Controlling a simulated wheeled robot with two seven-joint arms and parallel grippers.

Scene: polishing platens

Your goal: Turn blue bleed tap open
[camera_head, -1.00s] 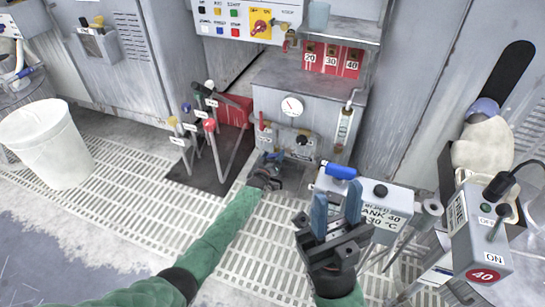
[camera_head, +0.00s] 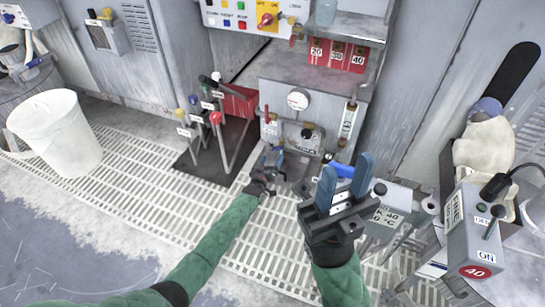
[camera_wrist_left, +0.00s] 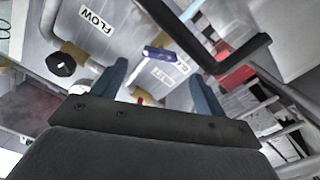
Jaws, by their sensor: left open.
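The blue tap (camera_wrist_left: 160,53) shows in the left wrist view as a small blue handle on the grey panel, beside white labels that I cannot read fully. It lies ahead of my left gripper (camera_wrist_left: 155,90), roughly between the lines of its two blue fingers, apart from them. In the head view my left gripper (camera_head: 272,160) is low in front of the grey cabinet (camera_head: 285,72), open and empty; the tap cannot be made out clearly there.
A black knob (camera_wrist_left: 61,64) by the FLOW label is left of the tap. Coloured levers (camera_head: 205,125) stand left of the cabinet. A white bin (camera_head: 55,130) stands far left.

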